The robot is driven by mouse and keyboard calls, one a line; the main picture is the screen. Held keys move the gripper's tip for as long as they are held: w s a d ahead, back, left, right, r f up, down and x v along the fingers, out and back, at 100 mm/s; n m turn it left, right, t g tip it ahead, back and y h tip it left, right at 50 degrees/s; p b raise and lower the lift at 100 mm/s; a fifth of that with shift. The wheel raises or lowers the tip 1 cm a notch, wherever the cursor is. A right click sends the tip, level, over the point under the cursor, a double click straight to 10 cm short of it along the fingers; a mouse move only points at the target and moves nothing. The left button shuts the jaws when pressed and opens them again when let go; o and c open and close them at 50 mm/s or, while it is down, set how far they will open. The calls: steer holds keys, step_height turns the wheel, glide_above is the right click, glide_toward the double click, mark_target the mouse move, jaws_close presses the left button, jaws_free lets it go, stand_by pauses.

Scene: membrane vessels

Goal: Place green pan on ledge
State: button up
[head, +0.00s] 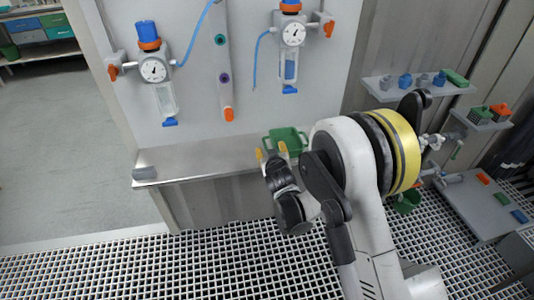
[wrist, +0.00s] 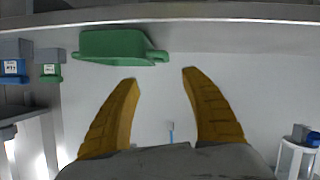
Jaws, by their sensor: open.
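The green pan (head: 290,138) sits at the steel ledge (head: 205,160) below the grey panel, near the ledge's right part; in the head view my gripper and arm cover part of it. My gripper (head: 271,151) is open, with its yellow fingertips just in front of the pan. In the wrist view the pan (wrist: 112,46) lies beyond and to the left of the open fingers (wrist: 160,78), with a gap between them and nothing in the jaws. The pan's exact contact with the ledge is hard to tell.
Two gauge vessels (head: 153,70) (head: 292,35) hang on the panel above the ledge. Shelves with small items (head: 410,90) are at the right. A grated floor (head: 200,265) lies in front.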

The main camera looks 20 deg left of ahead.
steer(key=shift+s+d+r, duration=0.15)
steer(key=shift+s+d, duration=0.05)
steer(key=shift+s, duration=0.1)
steer(key=s+d+r+m+g+h, duration=0.1)
steer(key=s+d+r+m+h, duration=0.15)
steer(key=d+r, duration=0.8)
steer(key=s+d+r+m+g+h, duration=0.1)
steer(key=s+d+r+h, duration=0.15)
steer(key=d+r, duration=0.8)
steer(key=s+d+m+g, duration=0.1)
steer(key=s+d+m, duration=0.1)
steer(key=s+d, duration=1.05)
steer(key=s+d+f+m+g, duration=0.1)
steer(key=s+d, duration=0.2)
steer(key=s, duration=0.4)
steer(key=s+d+f+m+g, duration=0.1)
steer(key=s+d, duration=0.3)
steer(key=s, duration=0.4)
steer(key=shift+s+d+f+h, duration=0.2)
steer(key=shift+s+d+h, duration=0.1)
steer(key=shift+h, duration=0.1)
